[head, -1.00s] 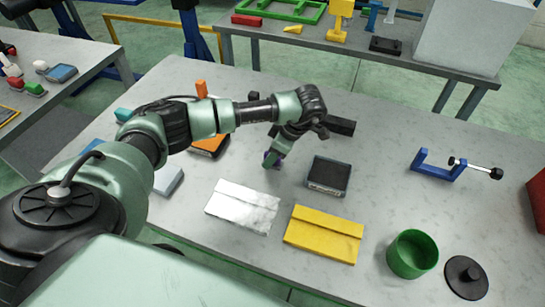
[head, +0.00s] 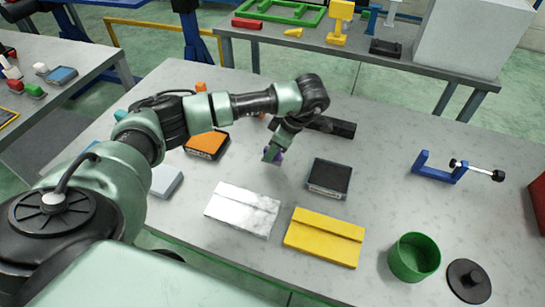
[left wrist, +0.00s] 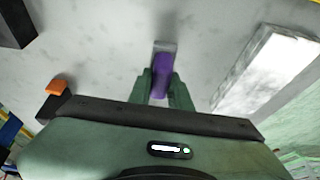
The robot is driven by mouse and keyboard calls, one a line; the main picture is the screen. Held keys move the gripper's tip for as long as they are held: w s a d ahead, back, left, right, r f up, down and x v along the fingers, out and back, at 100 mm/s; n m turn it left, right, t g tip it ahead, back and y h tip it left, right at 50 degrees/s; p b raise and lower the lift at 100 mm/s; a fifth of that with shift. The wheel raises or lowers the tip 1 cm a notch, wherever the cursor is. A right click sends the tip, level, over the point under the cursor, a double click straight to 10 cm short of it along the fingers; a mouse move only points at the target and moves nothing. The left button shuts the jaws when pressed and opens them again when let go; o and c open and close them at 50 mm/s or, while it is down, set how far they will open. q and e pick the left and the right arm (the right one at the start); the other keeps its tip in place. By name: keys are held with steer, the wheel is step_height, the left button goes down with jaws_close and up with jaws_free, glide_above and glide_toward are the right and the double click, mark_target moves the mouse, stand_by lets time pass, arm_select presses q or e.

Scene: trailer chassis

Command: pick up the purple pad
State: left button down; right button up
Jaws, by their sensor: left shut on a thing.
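The purple pad (left wrist: 162,76) is between the fingers of my left gripper in the left wrist view, with a grey end at its far side. My left gripper (left wrist: 160,88) is shut on it. In the head view only a small bit of the purple pad (head: 279,157) shows at the fingertips of the left gripper (head: 273,154), the rest being hidden by the fingers. The gripper hangs above the grey table, left of a dark block. My right gripper is not in view.
Near the gripper are a black-topped block (head: 329,178), a silver slab (head: 243,210), a yellow slab (head: 324,237) and an orange-and-black block (head: 207,144). A green cup (head: 413,257), a black lid (head: 469,281) and a blue clamp (head: 440,168) stand to the right.

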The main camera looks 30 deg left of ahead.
mark_target(267, 146)
arm_select(q)
step_height(267, 146, up, 5)
steer(key=shift+w+f+b, duration=0.1)
steer(key=shift+w+b, duration=0.05)
steer(key=shift+b, duration=0.5)
step_height(267, 146, up, 12)
steer(key=p, duration=0.1)
steer(key=c, duration=2)
jaws_free()
jaws_close()
